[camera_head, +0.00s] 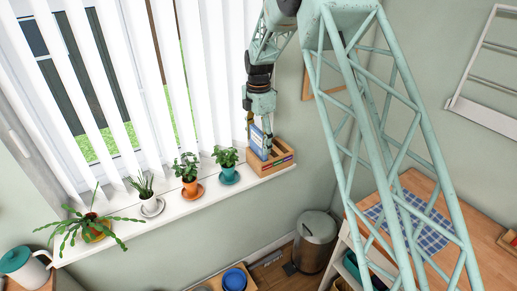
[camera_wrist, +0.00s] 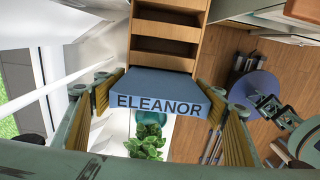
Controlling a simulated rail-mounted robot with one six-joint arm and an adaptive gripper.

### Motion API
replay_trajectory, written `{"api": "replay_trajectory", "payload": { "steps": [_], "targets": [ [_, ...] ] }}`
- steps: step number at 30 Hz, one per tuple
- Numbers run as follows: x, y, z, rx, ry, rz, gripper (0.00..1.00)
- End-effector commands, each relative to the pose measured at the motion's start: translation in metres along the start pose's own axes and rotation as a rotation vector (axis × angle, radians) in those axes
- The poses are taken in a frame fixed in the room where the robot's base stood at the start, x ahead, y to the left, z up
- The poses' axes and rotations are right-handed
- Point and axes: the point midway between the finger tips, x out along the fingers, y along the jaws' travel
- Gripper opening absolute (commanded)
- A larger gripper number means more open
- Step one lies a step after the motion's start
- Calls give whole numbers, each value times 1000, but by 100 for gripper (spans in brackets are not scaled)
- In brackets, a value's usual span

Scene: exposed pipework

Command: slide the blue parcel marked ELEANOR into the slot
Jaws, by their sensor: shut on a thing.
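The blue parcel (camera_wrist: 158,84) with ELEANOR in dark letters on its edge lies between the two yellowish finger pads of my gripper (camera_wrist: 155,100) in the wrist view. My gripper is shut on it. In the head view the parcel (camera_head: 259,143) stands upright below my gripper (camera_head: 257,121), at the left end of a wooden slotted rack (camera_head: 280,166) on the windowsill. The rack's open slots (camera_wrist: 168,46) show just beyond the parcel in the wrist view. The parcel's lower edge is hidden, so I cannot tell how far it sits inside a slot.
A plant in a teal pot (camera_head: 228,173) stands on the sill just left of the rack. More potted plants line the sill (camera_head: 167,215) farther left. White vertical blinds (camera_head: 185,80) hang close behind. A metal bin (camera_head: 316,240) stands on the floor below.

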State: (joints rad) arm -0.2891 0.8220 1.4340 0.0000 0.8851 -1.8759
Motion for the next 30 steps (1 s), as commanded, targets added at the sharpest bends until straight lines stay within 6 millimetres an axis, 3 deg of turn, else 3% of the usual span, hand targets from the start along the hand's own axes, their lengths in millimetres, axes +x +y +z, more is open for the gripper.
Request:
{"api": "replay_trajectory", "payload": {
  "steps": [10, 27, 28, 30],
  "targets": [
    [31, 0, 0, 0, 0, 0, 54],
    [38, 0, 0, 0, 0, 0, 54],
    [38, 0, 0, 0, 0, 0, 66],
    [37, 0, 0, 0, 0, 0, 73]
  ]
}}
